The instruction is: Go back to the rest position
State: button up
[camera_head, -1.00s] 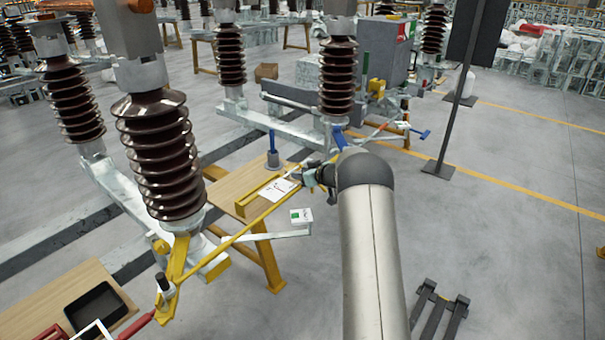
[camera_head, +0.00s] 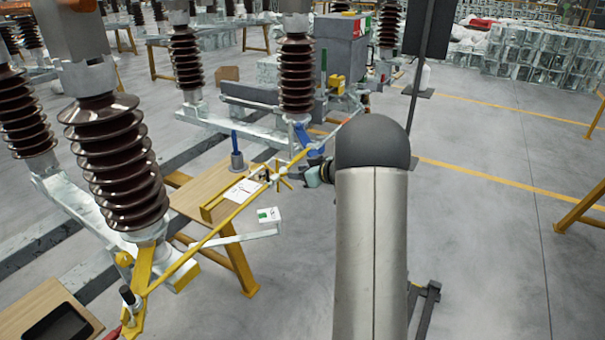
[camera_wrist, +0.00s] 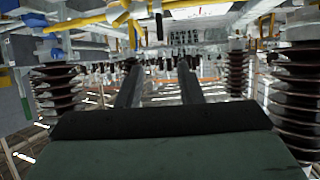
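My gripper (camera_wrist: 160,82) shows in the wrist view with its two dark fingers well apart and nothing between them. In the head view my arm reaches forward, and its wrist end is partly hidden behind my grey elbow. There it appears close to a yellow bar (camera_head: 228,219) and a blue part (camera_head: 306,138) on the switch frame. I cannot tell if it touches them. In the wrist view a yellow bar (camera_wrist: 75,24) crosses the top, beyond the fingers.
Brown ribbed insulators (camera_head: 118,165) stand on the left. A wooden table (camera_head: 190,200) with a blue-handled tool in a grey holder (camera_head: 237,160) is left of my arm. A dark panel on a post (camera_head: 418,60) stands behind right. The floor on the right is mostly clear.

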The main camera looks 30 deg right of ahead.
jog(key=shift+s+d+r, duration=0.1)
jog(key=shift+s+r, duration=0.1)
jog(key=shift+s, duration=0.2)
jog(key=s+a+r+m+g+h, duration=0.2)
jog(key=s+a+r+m+h, duration=0.2)
jog(key=s+a+r+h, duration=0.3)
jog(key=s+a+f+g+y, duration=0.1)
jog(key=s+a+f+g, duration=0.1)
jog(key=s+a, duration=0.4)
jog(key=s+a+f+g+y, duration=0.1)
jog(key=s+a+f+g, duration=0.2)
jog(key=s+a, duration=0.4)
jog(key=s+a+f+g+y, duration=0.1)
jog(key=s+a+g, duration=0.4)
jog(key=s, duration=1.3)
jog(key=shift+s+a+f+n, duration=0.25)
jog(key=shift+a+f+n, duration=0.05)
jog(key=shift+a+f, duration=0.35)
jog(key=shift+o, duration=0.4)
jog(key=shift+d, duration=0.1)
